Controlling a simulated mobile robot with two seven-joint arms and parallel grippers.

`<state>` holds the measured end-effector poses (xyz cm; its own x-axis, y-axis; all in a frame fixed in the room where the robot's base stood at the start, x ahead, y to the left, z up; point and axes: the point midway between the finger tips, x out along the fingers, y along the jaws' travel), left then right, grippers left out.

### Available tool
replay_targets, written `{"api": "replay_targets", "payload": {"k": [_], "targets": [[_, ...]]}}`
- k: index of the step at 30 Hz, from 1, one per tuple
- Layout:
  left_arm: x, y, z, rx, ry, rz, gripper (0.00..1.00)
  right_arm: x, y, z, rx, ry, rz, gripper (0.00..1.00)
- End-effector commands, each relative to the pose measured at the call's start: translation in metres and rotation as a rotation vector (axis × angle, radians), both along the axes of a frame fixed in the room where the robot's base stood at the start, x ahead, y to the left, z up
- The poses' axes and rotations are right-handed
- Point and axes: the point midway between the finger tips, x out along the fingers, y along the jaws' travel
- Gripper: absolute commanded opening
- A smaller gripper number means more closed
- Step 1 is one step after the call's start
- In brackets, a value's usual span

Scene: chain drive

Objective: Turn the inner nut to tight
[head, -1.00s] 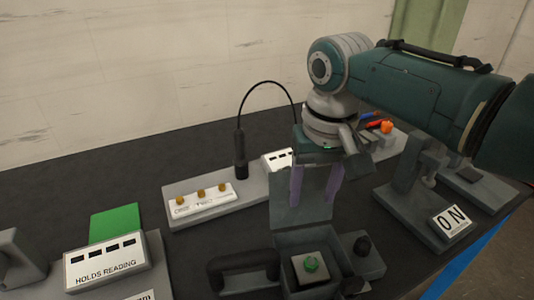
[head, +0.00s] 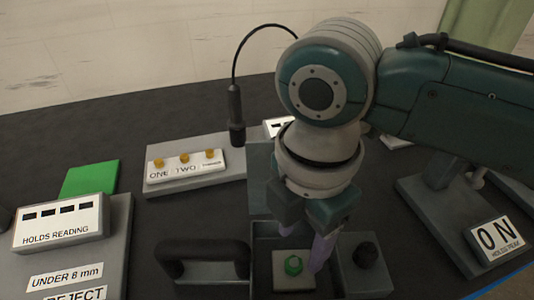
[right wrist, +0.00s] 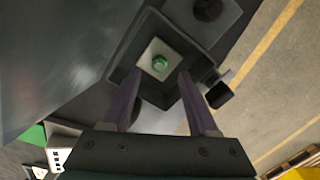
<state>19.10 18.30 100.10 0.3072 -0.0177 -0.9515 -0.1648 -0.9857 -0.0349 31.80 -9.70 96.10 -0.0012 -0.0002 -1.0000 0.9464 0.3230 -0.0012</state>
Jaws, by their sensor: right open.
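I cannot tell the exact height of the tips above the nut. My left gripper is not in view.
A black handle (head: 203,252) stands left of the box and a black knob (head: 367,254) right of it. An "ON" block (head: 494,238) is at the right. Behind is a panel with yellow knobs (head: 185,165). A "HOLDS READING" block (head: 60,222) and a green square (head: 90,178) lie left.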

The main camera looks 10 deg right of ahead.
Motion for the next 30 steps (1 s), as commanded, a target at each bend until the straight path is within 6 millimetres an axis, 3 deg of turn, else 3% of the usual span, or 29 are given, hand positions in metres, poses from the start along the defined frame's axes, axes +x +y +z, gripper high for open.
{"api": "replay_targets", "payload": {"k": [3, 9, 19, 30], "targets": [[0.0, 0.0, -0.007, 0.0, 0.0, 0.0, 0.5, 0.0, 0.0, -0.025, -0.001, 0.002, -0.003, 0.6], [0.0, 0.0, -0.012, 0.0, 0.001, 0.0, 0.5, 0.0, 0.0, -0.047, 0.0, 0.001, -0.003, 0.6], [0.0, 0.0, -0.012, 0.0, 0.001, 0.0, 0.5, 0.0, 0.0, -0.051, 0.0, -0.001, -0.003, 0.6], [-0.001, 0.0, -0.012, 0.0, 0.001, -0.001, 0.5, 0.001, 0.0, -0.051, 0.001, -0.002, -0.004, 0.2]]}}
